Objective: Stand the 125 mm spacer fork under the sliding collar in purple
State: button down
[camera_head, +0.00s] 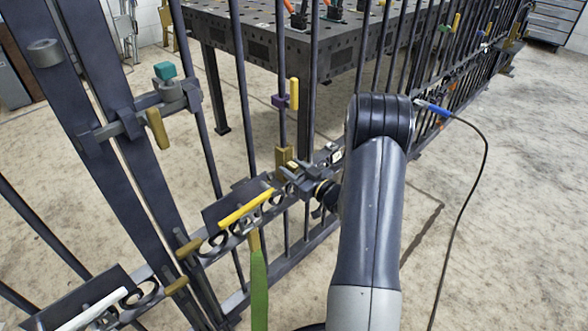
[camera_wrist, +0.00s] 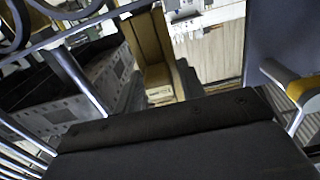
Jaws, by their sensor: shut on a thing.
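The purple sliding collar (camera_head: 279,101), with a yellow handle (camera_head: 293,94), sits on an upright gate bar in the head view. Below it, on the line of the same bar, is a short gold-brown piece (camera_head: 285,156), apparently the spacer fork. My gripper (camera_head: 292,172) is at this piece from the lower right and is shut on it. The piece's lower part is hidden by the gripper, and I cannot tell whether it stands around the bar or beside it. A clear gap separates its top from the collar. In the wrist view, a dark body fills the lower part, and the fingertips cannot be made out.
Scrollwork and a rail run along the gate, with a yellow bar (camera_head: 247,207) left of my gripper. A teal block (camera_head: 165,70) tops a latch on the left post. A green strip (camera_head: 259,290) hangs in front. A perforated table (camera_head: 262,40) stands behind the gate.

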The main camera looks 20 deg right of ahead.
jog(key=shift+w+a+f+b, duration=0.1)
jog(key=shift+a+f+b, duration=0.05)
jog(key=shift+a+b, duration=0.15)
jog(key=c, duration=1.3)
grip_release()
jog(key=shift+o, duration=0.8)
jog(key=shift+w+a+f, duration=0.1)
jog(key=shift+f, duration=0.05)
jog(key=o, duration=0.3)
jog(key=shift+p+v, duration=0.9)
jog(key=shift+v, duration=4.6)
